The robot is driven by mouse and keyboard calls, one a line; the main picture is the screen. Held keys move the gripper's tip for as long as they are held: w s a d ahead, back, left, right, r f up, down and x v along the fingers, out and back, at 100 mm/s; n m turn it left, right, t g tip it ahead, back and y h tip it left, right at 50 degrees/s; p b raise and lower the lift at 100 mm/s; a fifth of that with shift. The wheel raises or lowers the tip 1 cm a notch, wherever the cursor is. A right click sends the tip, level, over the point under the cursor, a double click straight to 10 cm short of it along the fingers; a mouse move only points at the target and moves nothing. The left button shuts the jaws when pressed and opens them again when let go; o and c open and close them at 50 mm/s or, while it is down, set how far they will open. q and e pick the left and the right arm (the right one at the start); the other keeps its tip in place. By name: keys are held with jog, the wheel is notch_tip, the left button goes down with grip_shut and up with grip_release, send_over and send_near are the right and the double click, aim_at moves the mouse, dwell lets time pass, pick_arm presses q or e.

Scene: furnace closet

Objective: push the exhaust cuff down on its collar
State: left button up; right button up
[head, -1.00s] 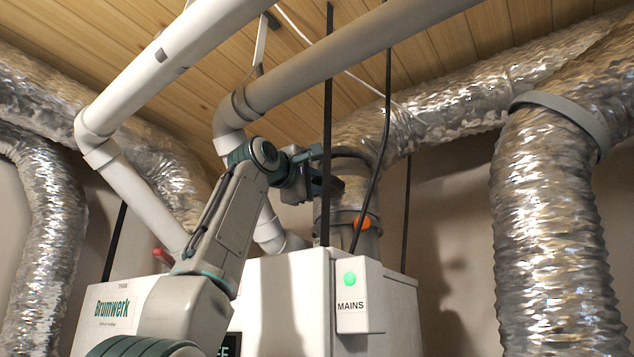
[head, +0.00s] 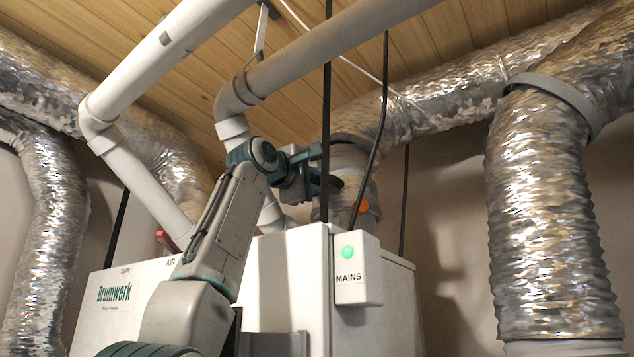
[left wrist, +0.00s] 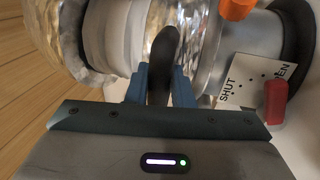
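The exhaust cuff (head: 350,157) looks like a pale band at the lower end of a foil duct, behind the furnace top. It also shows in the left wrist view (left wrist: 112,35). Below it is a shiny section, then the grey collar (head: 369,222), also in the left wrist view (left wrist: 213,45). My left gripper (head: 312,180) is beside this stack. In the left wrist view its blue fingers (left wrist: 160,72) flank a dark rounded grip (left wrist: 165,45) and look closed on it. Where the grip joins the cuff is hidden. My right gripper is out of view.
An orange knob (head: 360,206) is on the collar side. Black cables (head: 326,120) hang in front of the stack. Pale pipes (head: 300,70) cross above my arm. The white furnace (head: 290,265) with a MAINS box (head: 357,270) stands below. A red handle (left wrist: 276,100) lies near a SHUT/OPEN plate.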

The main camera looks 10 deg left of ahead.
pick_arm(q)
jog(key=o, duration=0.4)
jog(key=shift+w+f, duration=0.1)
jog(key=shift+f, duration=0.2)
jog(key=shift+c, duration=0.2)
jog(key=shift+s+a+f+b, duration=0.1)
jog(key=shift+s+a+b, duration=0.05)
jog(key=shift+s+b, duration=0.25)
jog(key=b+v, duration=0.6)
jog(key=v, duration=0.4)
jog(key=shift+b, duration=0.3)
jog(key=shift+w, duration=0.1)
